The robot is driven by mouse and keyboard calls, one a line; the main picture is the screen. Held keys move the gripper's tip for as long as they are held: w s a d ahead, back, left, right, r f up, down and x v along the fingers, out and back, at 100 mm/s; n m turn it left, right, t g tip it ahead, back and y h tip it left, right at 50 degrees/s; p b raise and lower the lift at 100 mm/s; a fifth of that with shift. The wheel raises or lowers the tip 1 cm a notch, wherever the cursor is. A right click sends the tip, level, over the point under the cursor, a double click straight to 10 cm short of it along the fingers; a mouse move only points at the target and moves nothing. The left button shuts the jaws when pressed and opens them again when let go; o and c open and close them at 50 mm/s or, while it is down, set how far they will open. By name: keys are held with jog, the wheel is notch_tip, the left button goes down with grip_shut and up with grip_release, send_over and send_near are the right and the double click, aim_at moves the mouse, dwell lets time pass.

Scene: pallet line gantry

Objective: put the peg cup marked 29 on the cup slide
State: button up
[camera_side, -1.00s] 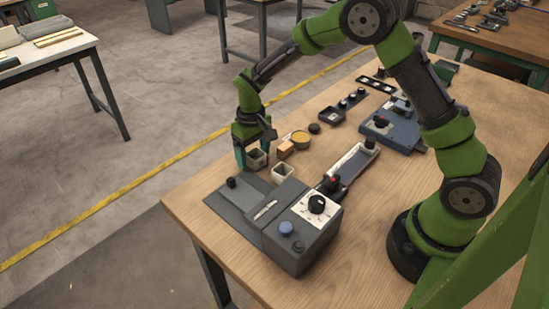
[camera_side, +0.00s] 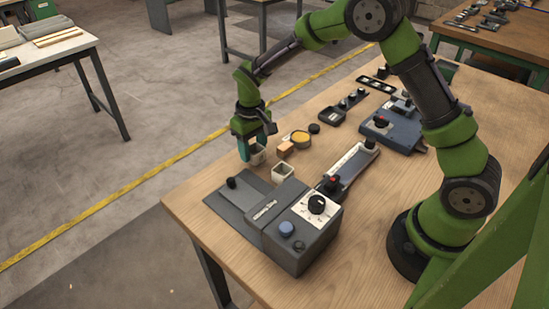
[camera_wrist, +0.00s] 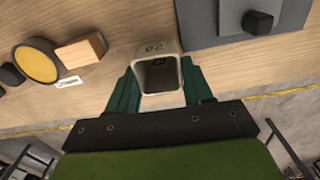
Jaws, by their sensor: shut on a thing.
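The peg cup (camera_wrist: 153,51) is a pale, square, hollow cup with a dark inside. I cannot tell whether the cup touches the table. A grey plate with a black knob (camera_side: 226,199) lies in front; I cannot tell whether it is the cup slide.
A wooden block (camera_side: 285,148) and a round yellow-topped dish (camera_side: 300,137) are close behind. A grey control box (camera_side: 302,233) with a dial stands in front. A long tray (camera_side: 350,166) lies further right.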

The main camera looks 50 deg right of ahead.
notch_tip(320, 180, up, 8)
jog(key=n, duration=0.1)
send_near(251, 201)
jog(key=shift+f, duration=3)
jog(key=shift+f, duration=0.1)
jog(key=o, duration=1)
